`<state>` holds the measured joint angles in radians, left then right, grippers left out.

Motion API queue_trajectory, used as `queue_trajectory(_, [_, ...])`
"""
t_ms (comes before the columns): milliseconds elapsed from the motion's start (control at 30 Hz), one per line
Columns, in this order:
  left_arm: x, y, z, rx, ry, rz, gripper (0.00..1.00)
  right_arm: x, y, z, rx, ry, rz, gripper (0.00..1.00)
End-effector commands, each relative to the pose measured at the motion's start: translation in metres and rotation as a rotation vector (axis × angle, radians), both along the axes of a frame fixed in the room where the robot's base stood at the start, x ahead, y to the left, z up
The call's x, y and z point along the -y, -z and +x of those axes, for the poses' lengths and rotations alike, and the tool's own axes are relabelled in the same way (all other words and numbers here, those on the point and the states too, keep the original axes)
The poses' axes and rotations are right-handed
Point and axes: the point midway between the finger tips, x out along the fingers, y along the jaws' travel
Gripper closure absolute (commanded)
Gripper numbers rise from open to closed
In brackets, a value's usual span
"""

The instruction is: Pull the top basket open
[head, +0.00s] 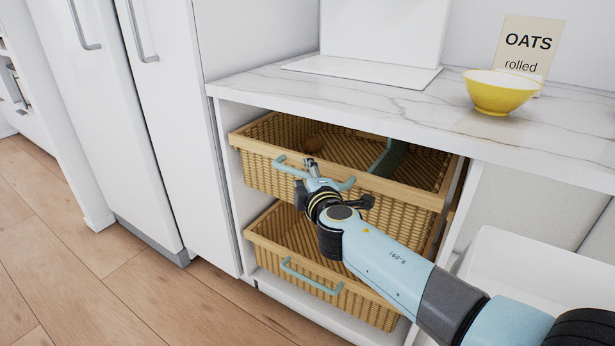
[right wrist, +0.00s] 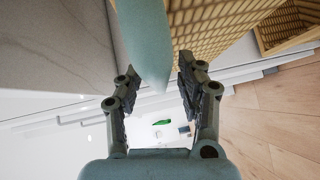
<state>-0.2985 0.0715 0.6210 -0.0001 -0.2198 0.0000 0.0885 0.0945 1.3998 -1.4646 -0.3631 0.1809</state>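The top basket (head: 272,175) is a wicker drawer with a wooden rim and a teal bar handle (head: 347,184). It stands partly out of the cabinet, and its inside shows. My right gripper (head: 311,168) is at the middle of this handle and covers part of it. In the right wrist view the teal handle (right wrist: 145,40) comes down between the two fingers (right wrist: 160,82). It lies close to the left finger, with a narrow gap to the right one. The fingers stand apart. My left gripper is not in view.
A lower wicker basket (head: 262,247) with its own teal handle (head: 310,280) sits below. A marble counter (head: 400,105) above carries a yellow bowl (head: 500,92) and an oats box (head: 530,42). Tall white doors (head: 160,120) stand at the left. The wooden floor (head: 110,270) is clear.

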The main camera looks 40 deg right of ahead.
Motion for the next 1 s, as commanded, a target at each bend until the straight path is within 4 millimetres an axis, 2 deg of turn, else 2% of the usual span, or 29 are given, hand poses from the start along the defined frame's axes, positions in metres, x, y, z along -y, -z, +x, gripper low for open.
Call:
queue_trajectory(200, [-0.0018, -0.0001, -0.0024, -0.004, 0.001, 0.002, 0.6, 0.0001, -0.0002, 0.0004, 0.0, 0.0, 0.0, 0.62])
queue_trajectory(500, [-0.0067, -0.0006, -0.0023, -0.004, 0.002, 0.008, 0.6, 0.0, -0.0002, 0.0002, 0.0, 0.0, 0.0, 1.0])
queue_trajectory(1000, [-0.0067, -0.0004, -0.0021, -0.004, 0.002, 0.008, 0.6, -0.0001, -0.0011, 0.0006, 0.003, 0.001, 0.002, 1.0])
